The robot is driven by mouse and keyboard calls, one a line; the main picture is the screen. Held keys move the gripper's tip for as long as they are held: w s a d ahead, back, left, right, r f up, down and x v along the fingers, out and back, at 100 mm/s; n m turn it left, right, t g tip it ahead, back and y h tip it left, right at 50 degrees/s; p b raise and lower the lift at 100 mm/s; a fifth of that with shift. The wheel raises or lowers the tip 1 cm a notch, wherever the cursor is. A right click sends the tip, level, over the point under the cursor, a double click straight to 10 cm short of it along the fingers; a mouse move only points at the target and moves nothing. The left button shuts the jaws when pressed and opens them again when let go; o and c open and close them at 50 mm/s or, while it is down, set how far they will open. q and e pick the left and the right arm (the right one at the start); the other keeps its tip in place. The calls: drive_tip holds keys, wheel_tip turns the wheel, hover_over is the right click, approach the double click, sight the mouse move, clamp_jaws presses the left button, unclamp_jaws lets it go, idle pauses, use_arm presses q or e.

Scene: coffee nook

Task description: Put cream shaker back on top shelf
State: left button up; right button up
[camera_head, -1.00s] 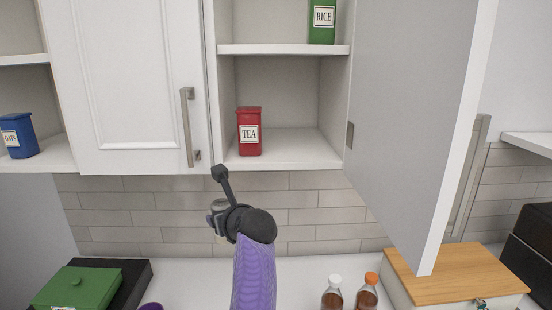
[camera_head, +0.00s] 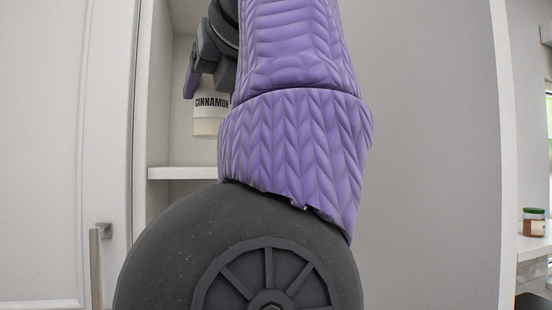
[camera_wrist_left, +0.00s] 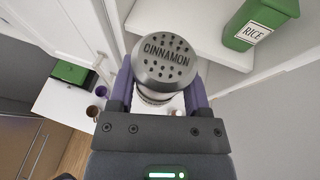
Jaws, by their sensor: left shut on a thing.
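The cream shaker (camera_head: 208,122) has a cream body and a label reading CINNAMON. Its grey, holed lid faces the camera in the left wrist view (camera_wrist_left: 165,62). My left gripper (camera_head: 205,60) is shut on it, with a finger on each side in the left wrist view (camera_wrist_left: 160,92). In the head view the shaker appears upright, at the open cupboard, above a white shelf board (camera_head: 182,173) with a visible gap below. My purple forearm hides part of the shaker and much of the shelf. My right gripper is not in view.
A green RICE canister (camera_wrist_left: 262,22) stands on a white shelf (camera_wrist_left: 186,28) at the upper right of the wrist view. The open cupboard door (camera_head: 430,150) is on the right in the head view. A closed door (camera_head: 55,150) is on the left.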

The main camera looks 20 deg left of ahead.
sight(201, 90)
use_arm(q)
drive_tip(key=shift+w+a+r+p+x, duration=0.2)
drive_tip(key=shift+r+p+x, duration=0.35)
drive_tip(key=shift+p+x, duration=1.65)
drive_tip(key=shift+w+a+r+p+x, duration=0.15)
drive_tip(key=shift+r+p+x, duration=0.55)
drive_tip(key=shift+x, duration=2.8)
drive_tip(key=shift+w+a+r+p+x, duration=0.2)
drive_tip(key=shift+r+p+x, duration=0.2)
drive_tip(key=shift+p+x, duration=1.85)
drive_tip(key=shift+w+a+f+b, duration=0.3)
drive_tip(key=shift+a+b, duration=0.15)
drive_tip(key=shift+b, duration=0.2)
drive_tip(key=shift+f, duration=0.1)
drive_tip(key=o, duration=1.3)
drive_tip(key=shift+r, duration=0.25)
drive_tip(key=b+v, duration=0.4)
drive_tip(key=v, duration=0.8)
drive_tip(key=shift+f+b, duration=0.15)
drive_tip(key=shift+b, duration=0.15)
